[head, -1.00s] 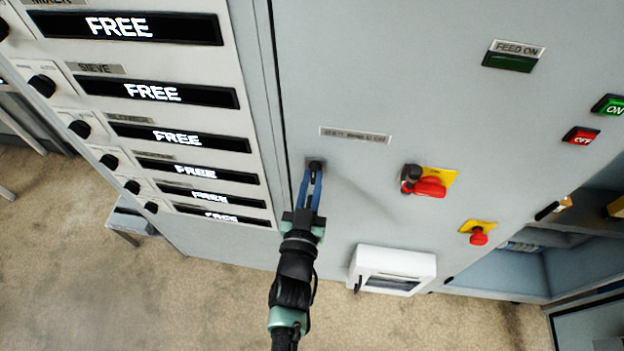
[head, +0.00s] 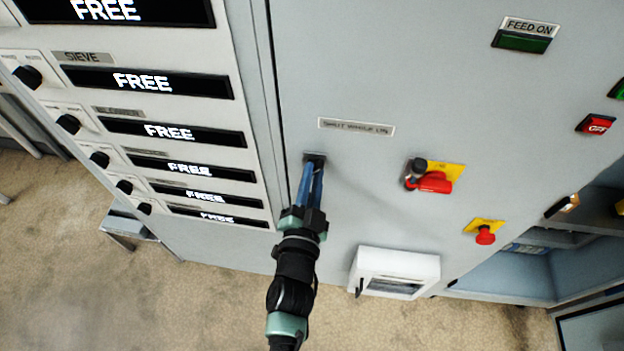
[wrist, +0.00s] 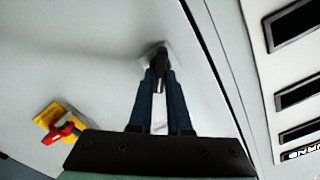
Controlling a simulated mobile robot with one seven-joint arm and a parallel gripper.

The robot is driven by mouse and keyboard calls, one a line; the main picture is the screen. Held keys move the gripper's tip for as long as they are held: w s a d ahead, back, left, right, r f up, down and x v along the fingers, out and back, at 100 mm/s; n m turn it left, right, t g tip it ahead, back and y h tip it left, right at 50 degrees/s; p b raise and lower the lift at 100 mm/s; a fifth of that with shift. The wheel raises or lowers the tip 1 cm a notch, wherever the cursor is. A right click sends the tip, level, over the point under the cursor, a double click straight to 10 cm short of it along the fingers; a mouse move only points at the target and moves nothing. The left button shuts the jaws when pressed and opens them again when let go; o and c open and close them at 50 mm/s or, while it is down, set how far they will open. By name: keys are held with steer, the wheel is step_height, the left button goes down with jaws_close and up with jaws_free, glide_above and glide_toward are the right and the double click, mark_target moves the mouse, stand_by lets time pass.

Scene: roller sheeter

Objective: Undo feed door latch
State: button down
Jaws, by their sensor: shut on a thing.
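The feed door latch (head: 315,157) is a small dark knob on a plate on the grey door (head: 400,90), near its left edge. It also shows in the wrist view (wrist: 160,53), at the far end of my fingers. My gripper (head: 314,172) has blue fingers and is shut on the latch. In the wrist view its fingertips (wrist: 160,72) sit on either side of the dark knob. The fingers hide part of the knob, and I cannot tell its exact turn.
A red rotary switch (head: 432,182) on a yellow plate and a red emergency button (head: 485,235) are right of my gripper. A white box (head: 395,268) juts out below. A column of "FREE" displays (head: 155,131) with black knobs is at the left.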

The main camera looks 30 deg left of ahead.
steer(key=m+b, duration=0.1)
steer(key=m, duration=0.4)
steer(key=shift+d+f+m+b, duration=0.1)
steer(key=shift+f+m+b, duration=0.05)
steer(key=shift+m+b, duration=0.65)
steer(key=shift+m, duration=1.8)
steer(key=c, duration=0.9)
jaws_free()
steer(key=shift+o, duration=0.2)
steer(key=shift+f, duration=0.1)
